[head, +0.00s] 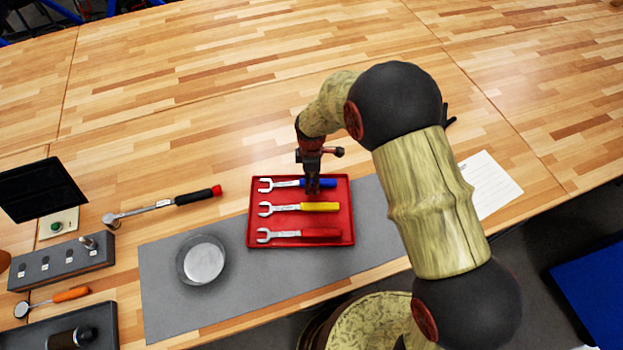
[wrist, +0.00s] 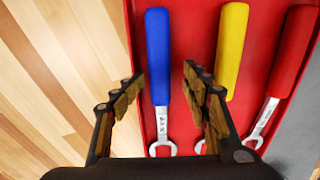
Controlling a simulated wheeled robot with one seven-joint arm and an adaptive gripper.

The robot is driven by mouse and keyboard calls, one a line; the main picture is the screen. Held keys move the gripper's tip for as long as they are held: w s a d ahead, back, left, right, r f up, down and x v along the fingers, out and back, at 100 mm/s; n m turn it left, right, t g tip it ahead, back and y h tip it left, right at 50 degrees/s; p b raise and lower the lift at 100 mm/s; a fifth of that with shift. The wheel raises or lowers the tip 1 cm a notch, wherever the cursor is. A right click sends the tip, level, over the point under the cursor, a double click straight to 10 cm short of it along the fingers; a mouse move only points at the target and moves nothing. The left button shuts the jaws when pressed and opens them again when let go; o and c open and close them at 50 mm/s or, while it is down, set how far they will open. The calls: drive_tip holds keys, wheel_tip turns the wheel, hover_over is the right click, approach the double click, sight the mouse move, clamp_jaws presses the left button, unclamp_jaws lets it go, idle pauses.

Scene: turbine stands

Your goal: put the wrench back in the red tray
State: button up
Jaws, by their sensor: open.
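The red tray (head: 251,222) lies on the grey mat and holds three wrenches in parallel rows. The blue-handled wrench (head: 284,184) is at the back, the yellow-handled wrench (head: 318,207) in the middle and the red-handled wrench (head: 318,233) at the front. My gripper (head: 313,190) is over the back of the tray at the blue handle. In the wrist view my open gripper (wrist: 165,95) has its fingers on either side of the blue-handled wrench (wrist: 158,55), apart from its handle. The yellow handle (wrist: 231,50) and red handle (wrist: 293,50) lie to the right.
A round metal dish (head: 204,262) sits on the grey mat (head: 160,290) left of the tray. A black-handled tool (head: 165,205) with a red end lies on the wooden bench. White paper (head: 490,185) lies to the right, behind my arm. The bench behind the tray is clear.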

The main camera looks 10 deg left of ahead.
drive_tip(key=shift+r, duration=0.1)
drive_tip(key=shift+r+p, duration=1.95)
drive_tip(key=shift+r, duration=1.5)
drive_tip(key=shift+s+m, duration=0.1)
drive_tip(key=shift+m, duration=0.6)
drive_tip(key=s+d+r+m+t+b, duration=0.2)
drive_tip(key=s+d+r+m+b, duration=0.5)
drive_tip(key=s+d+r+m, duration=0.2)
drive_tip(key=s+d+r+m+t+b, duration=0.3)
drive_tip(key=s+d+r+m+b, duration=0.5)
drive_tip(key=s+d, duration=0.5)
drive_tip(key=d+r+m, duration=0.1)
drive_tip(key=d+r, duration=0.1)
drive_tip(key=d, duration=0.1)
drive_tip(key=shift+s+r+t, duration=0.15)
drive_tip(key=shift+s+t, duration=0.05)
drive_tip(key=shift+t, duration=0.1)
